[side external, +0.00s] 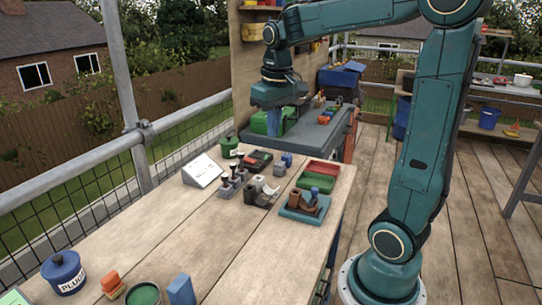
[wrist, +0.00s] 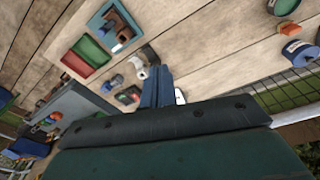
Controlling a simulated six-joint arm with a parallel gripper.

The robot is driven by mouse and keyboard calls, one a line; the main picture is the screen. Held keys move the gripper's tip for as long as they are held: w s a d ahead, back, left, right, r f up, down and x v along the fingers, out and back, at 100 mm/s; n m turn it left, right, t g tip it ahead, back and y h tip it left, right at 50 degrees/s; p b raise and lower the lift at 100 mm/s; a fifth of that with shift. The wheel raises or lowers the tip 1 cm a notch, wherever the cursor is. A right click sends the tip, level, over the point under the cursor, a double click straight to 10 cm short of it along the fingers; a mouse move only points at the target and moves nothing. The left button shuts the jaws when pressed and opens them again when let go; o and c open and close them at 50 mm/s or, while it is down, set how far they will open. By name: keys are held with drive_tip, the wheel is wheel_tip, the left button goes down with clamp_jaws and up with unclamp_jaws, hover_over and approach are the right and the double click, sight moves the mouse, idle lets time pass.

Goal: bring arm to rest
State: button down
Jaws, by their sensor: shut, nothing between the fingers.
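My gripper (side external: 273,130) hangs under my teal arm in the side external view, fingers down, in the air above the far end of the wooden bench (side external: 235,265). Its blue fingers are together with nothing between them. In the wrist view the fingertips of my gripper (wrist: 158,72) also show side by side, with bench items beyond them. The dark gripper body fills the lower part of that view and hides what is behind it.
A red and green tray (side external: 318,180) and a blue tray with brown pieces (side external: 303,205) sit on the bench. A white sign (side external: 202,171), a tape dispenser (side external: 262,191) and a blue pot (side external: 64,273) stand there too. A metal railing (side external: 75,178) runs along the left.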

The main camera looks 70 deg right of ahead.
drive_tip(key=s+a+f+n+t, duration=0.1)
drive_tip(key=s+a+n+t, duration=0.3)
drive_tip(key=s+a, duration=0.8)
drive_tip(key=shift+s+a+f+t+y, duration=0.15)
drive_tip(key=shift+a+f+t+y, duration=0.2)
drive_tip(key=shift+a, duration=0.4)
